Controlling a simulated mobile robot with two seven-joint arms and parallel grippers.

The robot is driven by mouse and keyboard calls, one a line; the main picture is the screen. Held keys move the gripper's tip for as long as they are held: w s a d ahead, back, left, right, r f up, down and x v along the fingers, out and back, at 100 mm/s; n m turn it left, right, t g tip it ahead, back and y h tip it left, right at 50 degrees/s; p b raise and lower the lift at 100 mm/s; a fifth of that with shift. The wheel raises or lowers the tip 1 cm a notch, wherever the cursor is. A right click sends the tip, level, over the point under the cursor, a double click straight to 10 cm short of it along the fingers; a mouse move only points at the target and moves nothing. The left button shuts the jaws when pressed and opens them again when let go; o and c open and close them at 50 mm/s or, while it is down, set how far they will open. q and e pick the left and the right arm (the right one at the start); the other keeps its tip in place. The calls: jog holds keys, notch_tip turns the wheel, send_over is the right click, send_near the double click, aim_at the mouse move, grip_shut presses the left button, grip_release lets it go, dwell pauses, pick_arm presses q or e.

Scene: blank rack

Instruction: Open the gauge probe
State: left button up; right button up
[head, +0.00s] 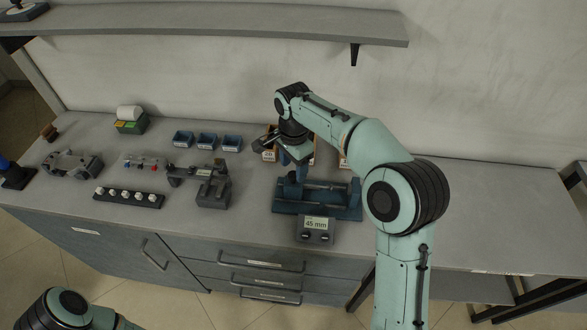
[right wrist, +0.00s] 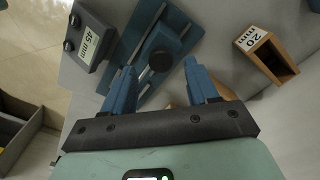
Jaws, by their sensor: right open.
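The gauge (head: 345,196) is a blue fixture with rails near the front of the bench, with a grey display (head: 316,224) reading 45 mm. In the right wrist view the display (right wrist: 90,40) is at upper left, beside the gauge's blue base (right wrist: 180,22). A dark round knob (right wrist: 161,60) on a blue sliding part shows there, likely the probe. My right gripper (head: 292,172) is over the left part of the gauge. In the right wrist view its blue fingers (right wrist: 161,82) are open, apart on either side below the knob; contact cannot be told. My left gripper is out of view.
Blue bins (head: 207,141), a dark grey fixture (head: 213,190) and a strip with white knobs (head: 128,197) are left. A shelf (head: 220,20) hangs above. The bench's right end is clear.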

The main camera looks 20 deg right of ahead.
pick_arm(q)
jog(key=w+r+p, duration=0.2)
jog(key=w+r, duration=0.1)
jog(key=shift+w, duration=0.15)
pick_arm(e)
notch_tip(320, 180, up, 11)
jog(key=shift+f, duration=0.1)
